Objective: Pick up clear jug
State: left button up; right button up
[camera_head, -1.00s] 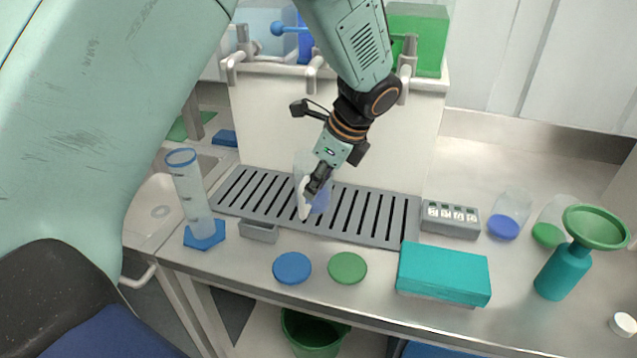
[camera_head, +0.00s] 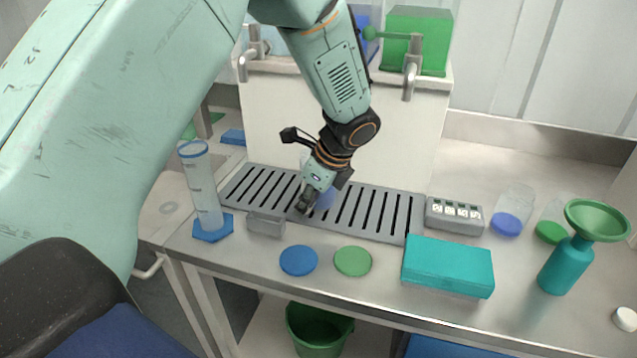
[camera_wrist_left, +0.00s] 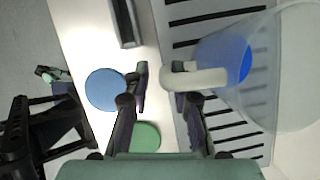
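The clear jug (camera_head: 327,199) stands on the slotted grey drip grate (camera_head: 408,222), with blue in its lower part. In the head view my left gripper (camera_head: 306,203) hides much of it. In the left wrist view the jug (camera_wrist_left: 288,75) lies on the right, its white handle (camera_wrist_left: 200,79) pointing toward my fingers. My left gripper (camera_wrist_left: 163,88) is open there, fingers apart. The handle's end overlaps the gap near the right fingertip; I cannot tell whether they touch. My right gripper is not in view.
A tall measuring cylinder (camera_head: 203,190) and a small grey tray (camera_head: 266,224) stand left. Blue (camera_head: 298,260) and green (camera_head: 353,261) discs and a teal box (camera_head: 448,266) lie in front. A teal bottle with funnel (camera_head: 566,265) stands right. A white tank stand (camera_head: 400,140) rises behind.

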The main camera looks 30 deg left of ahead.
pick_arm(q)
jog(key=shift+w+a+f, duration=0.25)
jog(key=shift+w+f, duration=0.35)
jog(key=shift+w, duration=0.25)
jog(key=c, duration=0.4)
jog(key=shift+s+d+r, duration=0.2)
jog(key=shift+s+r, duration=0.25)
jog(key=shift+s, duration=0.2)
grip_shut()
jog(key=shift+w+a+f, duration=0.15)
jog(key=shift+w+f, duration=0.2)
jog(key=shift+w, duration=0.2)
jog(key=shift+s+r, duration=0.15)
jog(key=shift+r, duration=0.25)
jog(key=r+p, duration=0.1)
jog(key=r, duration=0.4)
jog(key=r+p, duration=0.1)
jog(key=r, duration=0.3)
jog(key=shift+s+r, duration=0.2)
jog(key=shift+r, duration=0.2)
jog(key=shift+w+f, duration=0.15)
jog(key=shift+w, duration=0.1)
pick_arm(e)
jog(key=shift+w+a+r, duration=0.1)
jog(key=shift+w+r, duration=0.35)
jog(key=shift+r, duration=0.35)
